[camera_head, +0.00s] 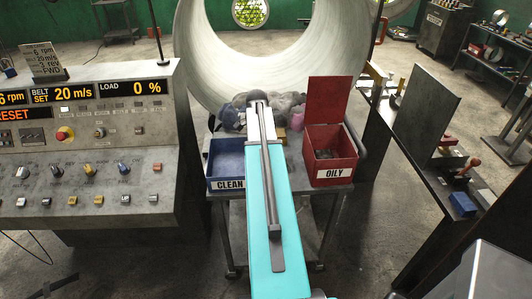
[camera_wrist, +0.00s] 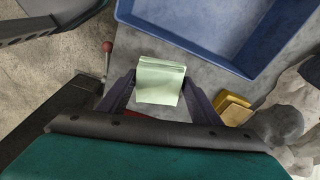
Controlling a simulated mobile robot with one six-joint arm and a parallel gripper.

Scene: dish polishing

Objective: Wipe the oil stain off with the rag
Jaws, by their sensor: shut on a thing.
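In the wrist view, my gripper (camera_wrist: 159,92) is shut on a pale green folded rag (camera_wrist: 160,78), with one dark finger on each side of it. The rag is above the grey cart top, beside the blue tray; whether it touches the surface cannot be told. In the head view, my arm reaches over the cart and hides the gripper and rag. The large pale curved dish (camera_head: 205,62) stands behind the cart. No oil stain can be made out in either view.
A blue CLEAN tray (camera_head: 226,164) and an open red OILY bin (camera_head: 330,158) stand on the cart. Grey rags (camera_head: 292,102) lie behind them; small yellow blocks (camera_wrist: 233,107) lie near the tray. A control console (camera_head: 90,150) stands left, a dark bench (camera_head: 440,190) right.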

